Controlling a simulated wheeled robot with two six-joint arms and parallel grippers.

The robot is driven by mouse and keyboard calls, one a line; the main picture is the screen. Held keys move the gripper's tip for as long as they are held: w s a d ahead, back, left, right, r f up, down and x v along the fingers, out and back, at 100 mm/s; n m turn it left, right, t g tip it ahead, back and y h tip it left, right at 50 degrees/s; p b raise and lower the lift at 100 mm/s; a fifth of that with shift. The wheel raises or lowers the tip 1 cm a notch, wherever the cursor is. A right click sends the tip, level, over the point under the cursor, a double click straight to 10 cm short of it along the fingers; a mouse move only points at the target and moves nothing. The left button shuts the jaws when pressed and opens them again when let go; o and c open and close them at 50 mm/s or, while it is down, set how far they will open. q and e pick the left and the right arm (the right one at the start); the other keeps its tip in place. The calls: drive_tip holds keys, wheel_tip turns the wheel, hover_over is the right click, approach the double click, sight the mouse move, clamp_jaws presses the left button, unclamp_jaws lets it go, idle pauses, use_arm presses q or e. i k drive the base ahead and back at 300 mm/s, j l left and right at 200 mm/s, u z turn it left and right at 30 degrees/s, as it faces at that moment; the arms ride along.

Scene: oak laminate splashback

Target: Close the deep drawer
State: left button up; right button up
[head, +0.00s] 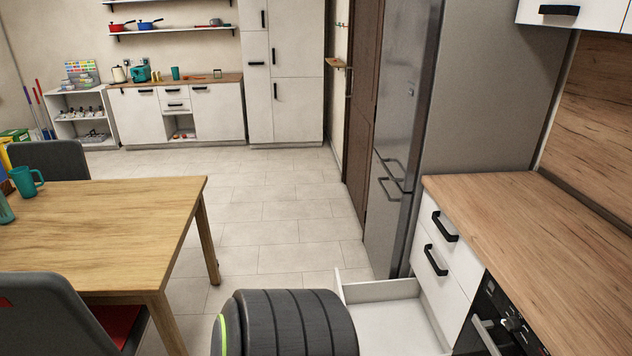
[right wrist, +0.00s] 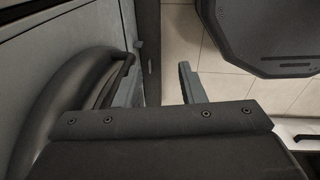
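The deep drawer (head: 385,312) stands pulled out at floor level below two shut drawers, in the head view. I see its white inside and back left rim; its front is hidden behind my dark arm link or cut off by the frame. My right gripper (right wrist: 160,75) shows in the right wrist view with its two grey fingers apart and nothing between them. A white panel edge with a dark handle-like piece (right wrist: 304,138) shows at the lower right there; I cannot tell whether it is this drawer's front. My left gripper is in neither view.
The wooden counter (head: 530,240) and oven (head: 495,320) are at the right, beside the tall grey fridge (head: 400,120). A wooden table (head: 100,225) with chairs stands at the left. Tiled floor (head: 285,215) between them is clear.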

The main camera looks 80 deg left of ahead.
sight(394, 317)
drive_tip(key=u, duration=1.75)
